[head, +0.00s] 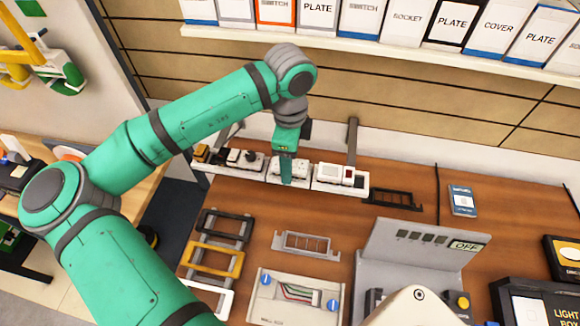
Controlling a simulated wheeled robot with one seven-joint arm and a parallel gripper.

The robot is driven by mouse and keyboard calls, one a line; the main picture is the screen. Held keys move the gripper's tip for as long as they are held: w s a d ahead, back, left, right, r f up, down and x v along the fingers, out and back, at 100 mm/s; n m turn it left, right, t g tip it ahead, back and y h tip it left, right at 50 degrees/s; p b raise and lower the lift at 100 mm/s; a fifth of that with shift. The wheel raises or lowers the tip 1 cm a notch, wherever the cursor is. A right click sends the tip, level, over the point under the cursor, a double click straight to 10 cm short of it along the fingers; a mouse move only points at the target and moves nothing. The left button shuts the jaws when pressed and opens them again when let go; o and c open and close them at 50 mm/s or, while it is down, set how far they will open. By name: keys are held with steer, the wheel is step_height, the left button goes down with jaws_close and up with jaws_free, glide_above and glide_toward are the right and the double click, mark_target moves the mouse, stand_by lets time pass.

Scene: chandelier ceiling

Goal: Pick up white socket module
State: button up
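My gripper (286,178) points down over the middle section of a long white tray (318,186) at the back of the table. White modules (300,169) show beside the fingers in that section. The fingers hide part of them, so I cannot tell which one is the white socket module or whether the fingers touch it. The fingers look like one narrow green block from here, and I cannot tell whether they are open or shut.
Coloured frames (213,262) and a wall box (298,296) lie in front. A grey device (412,250) stands to the right. Boxes line a shelf (400,50) above.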

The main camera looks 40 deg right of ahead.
steer(key=shift+f, duration=0.2)
steer(key=shift+c, duration=0.6)
steer(key=c, duration=1)
steer(key=shift+r, duration=0.1)
